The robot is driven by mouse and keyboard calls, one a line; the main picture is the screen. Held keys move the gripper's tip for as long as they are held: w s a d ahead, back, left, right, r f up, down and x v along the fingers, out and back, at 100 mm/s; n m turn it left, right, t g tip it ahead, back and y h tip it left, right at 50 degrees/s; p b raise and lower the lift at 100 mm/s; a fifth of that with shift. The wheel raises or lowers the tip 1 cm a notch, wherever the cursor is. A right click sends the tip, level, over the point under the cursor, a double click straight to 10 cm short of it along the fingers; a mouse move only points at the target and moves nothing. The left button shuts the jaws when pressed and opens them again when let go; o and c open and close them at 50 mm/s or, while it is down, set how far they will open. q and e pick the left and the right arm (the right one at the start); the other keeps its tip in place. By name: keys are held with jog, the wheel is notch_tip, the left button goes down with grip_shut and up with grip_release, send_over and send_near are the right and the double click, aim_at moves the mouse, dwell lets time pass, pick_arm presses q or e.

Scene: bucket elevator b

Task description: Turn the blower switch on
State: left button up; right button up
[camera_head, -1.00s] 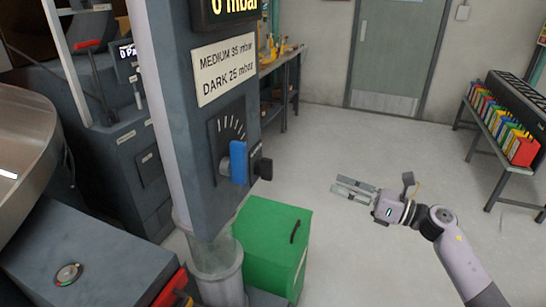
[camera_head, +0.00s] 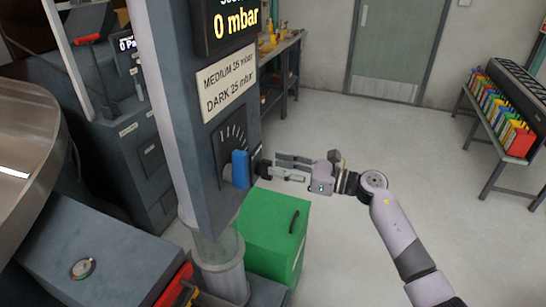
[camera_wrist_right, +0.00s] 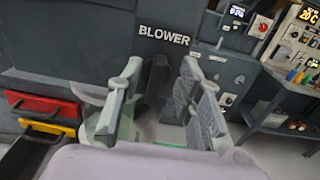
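The blower switch shows as a black handle (camera_wrist_right: 157,80) under the white BLOWER label (camera_wrist_right: 164,36) in the right wrist view. In the head view its black knob (camera_head: 261,167) sticks out from the right side of the grey column (camera_head: 215,140). My right gripper (camera_head: 274,163) is open, with its fingertips close to the knob. In the right wrist view the gripper (camera_wrist_right: 162,68) has one finger on each side of the black handle, with gaps visible. I cannot tell if either finger touches it. My left gripper is not in view.
A blue lever (camera_head: 240,169) on a dial sits on the column's front, close to the switch. A display (camera_head: 235,22) above reads 0 mbar. A green bin (camera_head: 272,230) stands below. The floor to the right is clear up to a bench with coloured binders (camera_head: 500,115).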

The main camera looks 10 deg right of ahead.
aim_at(265, 170)
jog(key=shift+x, duration=1.3)
jog(key=shift+c, duration=0.3)
grip_shut()
